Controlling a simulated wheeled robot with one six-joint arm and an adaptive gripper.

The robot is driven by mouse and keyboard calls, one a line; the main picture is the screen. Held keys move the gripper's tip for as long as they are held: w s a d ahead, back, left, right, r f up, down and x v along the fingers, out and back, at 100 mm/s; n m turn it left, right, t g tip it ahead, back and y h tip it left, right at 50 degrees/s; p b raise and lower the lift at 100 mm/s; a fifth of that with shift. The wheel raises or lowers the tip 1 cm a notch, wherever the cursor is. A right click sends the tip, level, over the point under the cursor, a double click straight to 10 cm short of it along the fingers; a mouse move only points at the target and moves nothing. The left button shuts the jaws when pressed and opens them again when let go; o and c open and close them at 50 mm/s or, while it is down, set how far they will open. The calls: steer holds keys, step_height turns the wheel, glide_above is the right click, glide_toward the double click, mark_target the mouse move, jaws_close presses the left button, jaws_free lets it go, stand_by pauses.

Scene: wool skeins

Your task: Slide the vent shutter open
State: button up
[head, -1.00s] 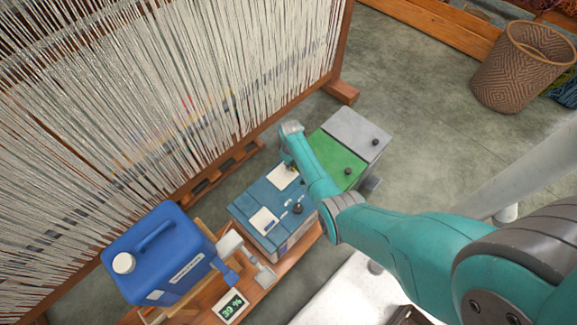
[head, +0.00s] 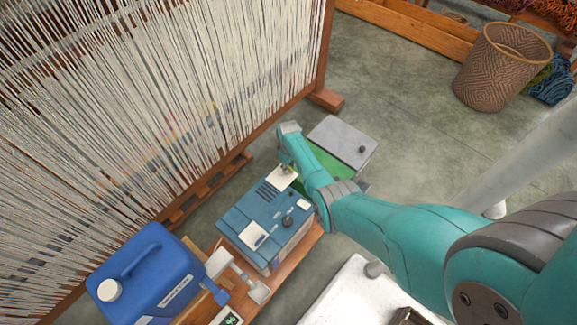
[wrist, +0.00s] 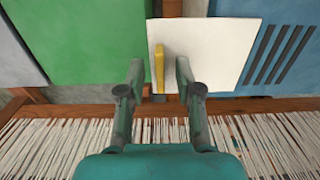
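The vent shutter is a white plate (wrist: 215,45) with an upright yellow tab (wrist: 159,70). It lies on the blue box (head: 240,213) and sticks out past its edge towards the green box. The dark vent slots (wrist: 277,55) show uncovered beside the plate; they also show in the head view (head: 267,190). My gripper (wrist: 160,72) is open, with one finger on each side of the yellow tab and visible gaps to both. In the head view the shutter (head: 281,178) is partly hidden by my wrist.
A green box (wrist: 85,40) and a grey box (head: 342,140) stand beyond the blue box. A blue canister (head: 155,280) stands at the lower left. The loom's threads (head: 130,110) hang close behind. A woven basket (head: 500,68) is at the upper right.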

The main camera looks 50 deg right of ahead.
steer(key=shift+r, duration=0.15)
step_height(320, 180, up, 12)
stand_by(0.6)
stand_by(0.5)
